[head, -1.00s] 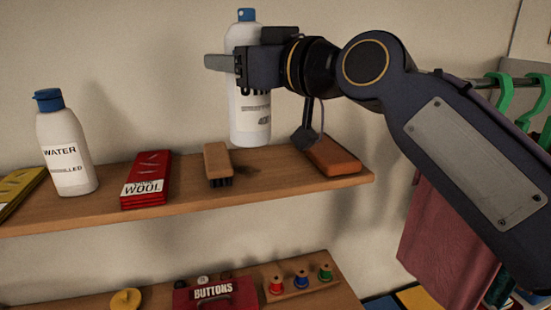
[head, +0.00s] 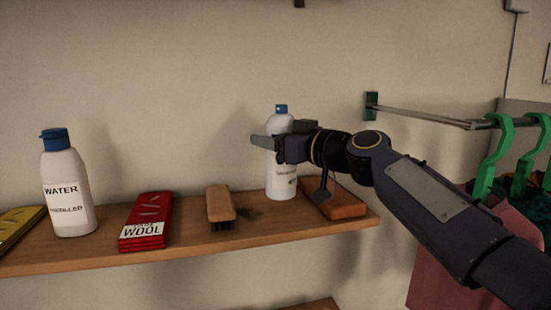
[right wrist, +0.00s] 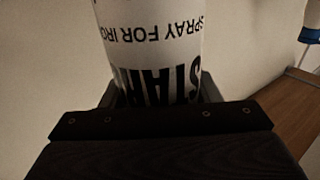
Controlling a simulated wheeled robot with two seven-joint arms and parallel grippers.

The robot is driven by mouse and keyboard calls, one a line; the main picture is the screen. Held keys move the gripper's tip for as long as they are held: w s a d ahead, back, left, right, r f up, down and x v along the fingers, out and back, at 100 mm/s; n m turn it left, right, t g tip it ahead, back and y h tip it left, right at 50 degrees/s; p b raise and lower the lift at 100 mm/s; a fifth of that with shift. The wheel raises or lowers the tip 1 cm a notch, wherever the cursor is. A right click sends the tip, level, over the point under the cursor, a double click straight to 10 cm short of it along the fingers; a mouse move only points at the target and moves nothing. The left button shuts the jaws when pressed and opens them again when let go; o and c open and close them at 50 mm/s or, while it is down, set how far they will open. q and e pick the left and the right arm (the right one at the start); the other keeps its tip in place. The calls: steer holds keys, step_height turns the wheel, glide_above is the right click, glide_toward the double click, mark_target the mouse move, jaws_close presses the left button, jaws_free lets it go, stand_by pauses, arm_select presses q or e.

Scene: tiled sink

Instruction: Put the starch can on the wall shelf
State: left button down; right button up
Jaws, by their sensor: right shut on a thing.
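The starch can (head: 282,178) is white with a blue cap and stands upright at the wall shelf (head: 190,240), between the brush and the orange-brown block. Its base appears at the shelf surface; I cannot tell whether it touches. My right gripper (head: 275,148) is shut around the can's upper body, coming in from the right. In the right wrist view the can (right wrist: 155,45) fills the space between the fingers, its label upside down. My left gripper is not in view.
On the shelf are a white water bottle (head: 67,190), a red wool pack (head: 147,220), a brush (head: 220,205), an orange-brown block (head: 335,200) and a yellow pack (head: 18,228). A rail with green hangers (head: 490,155) and cloths is at right.

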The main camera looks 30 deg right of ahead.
steer(key=shift+w+d+f, duration=0.1)
steer(key=shift+d+f, duration=0.05)
steer(key=shift+f, duration=1.55)
steer(key=shift+f, duration=0.1)
steer(key=shift+f+b, duration=0.1)
steer(key=shift+b, duration=0.25)
steer(key=o, duration=1.4)
steer(key=shift+r+p, duration=0.3)
steer(key=shift+p, duration=0.1)
steer(key=b+v, duration=0.4)
steer(key=v, duration=0.8)
steer(key=shift+f+b, duration=0.15)
steer(key=shift+b, duration=0.25)
